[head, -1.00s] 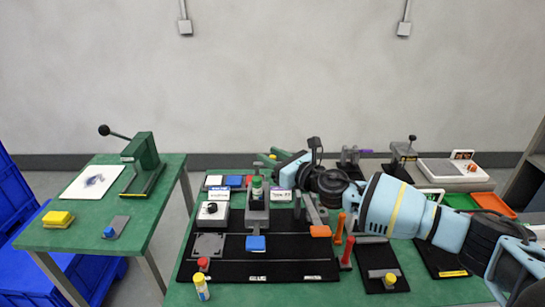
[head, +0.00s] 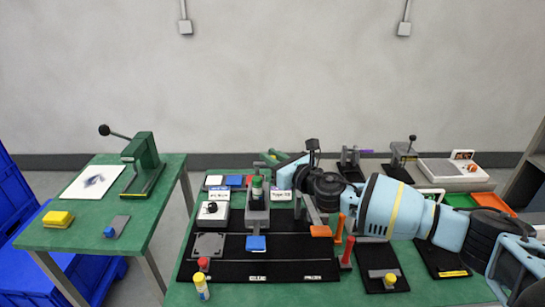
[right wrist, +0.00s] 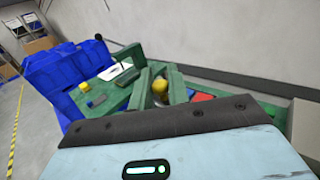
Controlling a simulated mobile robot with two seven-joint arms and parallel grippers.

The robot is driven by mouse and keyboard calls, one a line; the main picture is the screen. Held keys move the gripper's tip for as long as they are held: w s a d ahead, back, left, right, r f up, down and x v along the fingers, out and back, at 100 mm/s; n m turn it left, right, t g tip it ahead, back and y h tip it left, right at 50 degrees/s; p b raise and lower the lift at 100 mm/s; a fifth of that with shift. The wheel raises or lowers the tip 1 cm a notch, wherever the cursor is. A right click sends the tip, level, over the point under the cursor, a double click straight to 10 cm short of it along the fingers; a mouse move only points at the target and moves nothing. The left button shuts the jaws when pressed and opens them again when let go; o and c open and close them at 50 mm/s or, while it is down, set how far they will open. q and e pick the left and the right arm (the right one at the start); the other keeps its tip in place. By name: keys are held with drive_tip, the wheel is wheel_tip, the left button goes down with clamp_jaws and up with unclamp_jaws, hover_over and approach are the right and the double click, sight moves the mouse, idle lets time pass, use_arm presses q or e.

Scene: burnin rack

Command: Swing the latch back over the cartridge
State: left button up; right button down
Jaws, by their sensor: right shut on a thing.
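My right gripper (head: 271,158) reaches in from the right, its green fingers pointing left near the back edge of the main bench. In the right wrist view its fingers (right wrist: 158,90) close around a small yellow rounded piece (right wrist: 160,88), which I cannot clearly match to a part in the head view. Just in front of the gripper stands a grey fixture (head: 257,216) with an upright green-topped cylinder (head: 257,186). I cannot tell for sure which parts are the latch and the cartridge. My left gripper is not in view.
A grey bar with an orange end (head: 320,231) is right of the fixture. A blue block (head: 256,243) lies in front on the black mat (head: 215,267). Orange and red upright handles (head: 347,252) stand beneath my forearm. A green press (head: 142,165) is on the left table.

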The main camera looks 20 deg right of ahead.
sight(255, 166)
drive_tip(key=s+a+m+h, duration=0.1)
drive_tip(key=m+h, duration=0.2)
drive_tip(key=h, duration=0.2)
drive_tip(key=a+m+h, duration=0.1)
drive_tip(key=m+h, duration=0.3)
drive_tip(key=h, duration=0.1)
drive_tip(key=s+a+m+h, duration=0.1)
drive_tip(key=m+h, duration=0.2)
drive_tip(key=h, duration=0.2)
drive_tip(key=shift+s+h, duration=0.35)
drive_tip(key=shift+h, duration=0.05)
drive_tip(key=shift+a+m+g+h, duration=0.3)
drive_tip(key=shift+m+g+h, duration=0.7)
drive_tip(key=shift+h, duration=0.1)
drive_tip(key=shift+a+m+g+h, duration=0.35)
drive_tip(key=shift+m+g+h, duration=0.65)
drive_tip(key=shift+h, duration=0.1)
drive_tip(key=shift+a+m+g+h, duration=0.3)
drive_tip(key=shift+m+g+h, duration=0.7)
drive_tip(key=shift+h, duration=0.1)
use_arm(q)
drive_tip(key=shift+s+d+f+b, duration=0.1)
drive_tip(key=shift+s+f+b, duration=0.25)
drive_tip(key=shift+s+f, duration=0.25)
use_arm(e)
drive_tip(key=shift+a+m+g+h, duration=0.15)
drive_tip(key=shift+m+g+h, duration=0.3)
drive_tip(key=shift+g, duration=0.25)
drive_tip(key=shift+m+g, duration=0.25)
drive_tip(key=shift+g, duration=0.05)
